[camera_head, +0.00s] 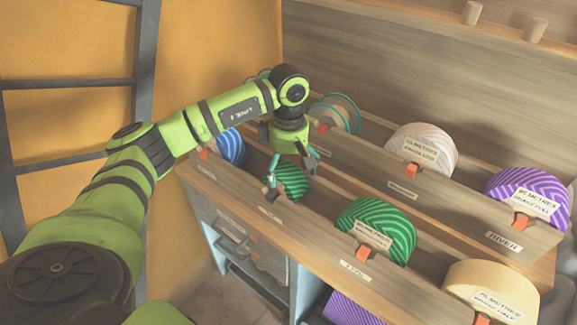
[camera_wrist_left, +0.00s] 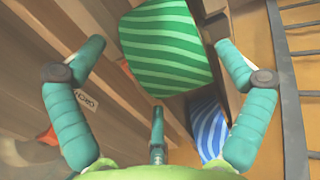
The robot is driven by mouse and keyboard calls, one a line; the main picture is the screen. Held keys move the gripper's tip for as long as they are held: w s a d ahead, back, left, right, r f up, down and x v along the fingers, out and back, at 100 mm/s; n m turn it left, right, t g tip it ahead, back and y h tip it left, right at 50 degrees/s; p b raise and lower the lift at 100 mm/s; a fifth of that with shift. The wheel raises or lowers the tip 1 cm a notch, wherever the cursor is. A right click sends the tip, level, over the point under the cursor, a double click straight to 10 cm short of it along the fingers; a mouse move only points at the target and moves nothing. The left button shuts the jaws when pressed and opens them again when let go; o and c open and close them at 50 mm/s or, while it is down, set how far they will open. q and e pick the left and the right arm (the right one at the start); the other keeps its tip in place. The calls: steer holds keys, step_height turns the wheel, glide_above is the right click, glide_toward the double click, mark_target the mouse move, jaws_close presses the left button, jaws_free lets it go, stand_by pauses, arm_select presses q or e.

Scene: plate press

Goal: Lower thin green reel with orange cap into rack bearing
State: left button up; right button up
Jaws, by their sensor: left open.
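My left gripper (camera_head: 291,176) is open, with its teal fingers spread above a small green striped reel (camera_head: 287,184) in the front rack (camera_head: 322,215). In the left wrist view, this reel (camera_wrist_left: 165,48) lies beyond and between the spread fingers (camera_wrist_left: 160,62); I cannot tell whether any finger touches it. No orange cap is clear on it. A thin reel with a green rim (camera_head: 340,112) stands in the back rack (camera_head: 395,175), partly hidden behind the wrist. My right gripper is not in view.
A larger green striped reel (camera_head: 376,230) stands to the right in the front rack, and a blue striped reel (camera_head: 232,148) to the left. White (camera_head: 428,150) and purple (camera_head: 525,193) reels stand in the back rack. Orange clips mark the rack boards.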

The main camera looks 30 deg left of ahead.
arm_select(q)
step_height(320, 180, up, 12)
stand_by(0.6)
steer(key=shift+f, duration=0.1)
stand_by(0.4)
